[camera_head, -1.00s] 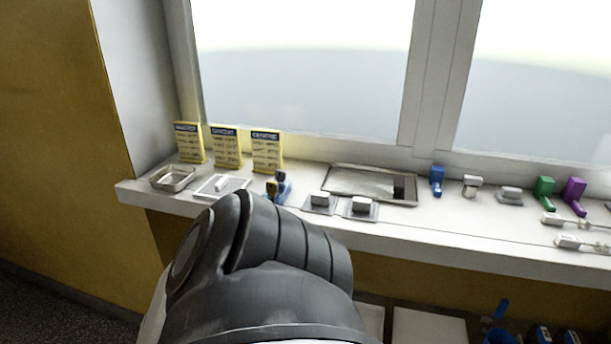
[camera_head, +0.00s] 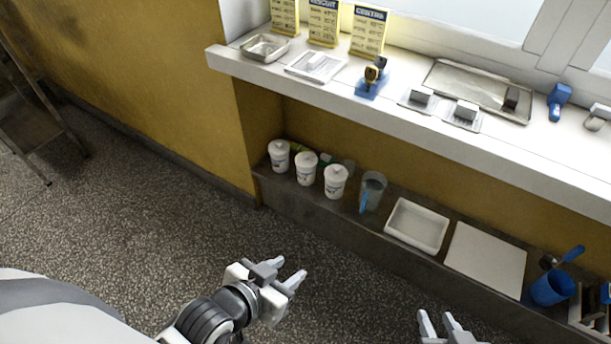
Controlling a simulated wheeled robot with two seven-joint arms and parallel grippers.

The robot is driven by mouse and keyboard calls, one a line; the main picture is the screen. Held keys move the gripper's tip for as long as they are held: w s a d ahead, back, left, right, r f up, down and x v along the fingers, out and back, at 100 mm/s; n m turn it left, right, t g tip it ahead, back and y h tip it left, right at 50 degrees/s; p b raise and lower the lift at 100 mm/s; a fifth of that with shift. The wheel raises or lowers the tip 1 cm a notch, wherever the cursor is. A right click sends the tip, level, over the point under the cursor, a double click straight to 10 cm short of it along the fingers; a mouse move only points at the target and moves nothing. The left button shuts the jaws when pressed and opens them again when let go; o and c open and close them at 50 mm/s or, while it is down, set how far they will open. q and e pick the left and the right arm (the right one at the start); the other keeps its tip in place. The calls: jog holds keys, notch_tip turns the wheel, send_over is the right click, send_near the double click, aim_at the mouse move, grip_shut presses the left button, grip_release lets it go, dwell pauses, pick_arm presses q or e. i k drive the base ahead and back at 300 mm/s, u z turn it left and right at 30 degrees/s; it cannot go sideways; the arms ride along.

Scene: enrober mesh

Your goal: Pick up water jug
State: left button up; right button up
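A clear, see-through jug (camera_head: 374,186) with a blue strip, perhaps its handle, on its front left stands upright on the low shelf under the window sill. It is the thing most like a water jug. My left gripper (camera_head: 292,270) is open and empty above the floor, in front of the shelf and lower left of the jug. My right gripper (camera_head: 436,316) shows only its fingers at the bottom edge. They are apart with nothing between them, to the lower right of the jug.
Several white lidded tubs (camera_head: 306,169) stand left of the jug. A white tray (camera_head: 417,227), a pale flat board (camera_head: 485,259) and a blue container (camera_head: 552,288) are to its right. The window sill (camera_head: 225,62) overhangs behind.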

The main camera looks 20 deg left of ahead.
aim_at(373, 185)
jog(key=z, duration=6)
jog(key=k, duration=0.75)
jog(key=z, duration=2.3)
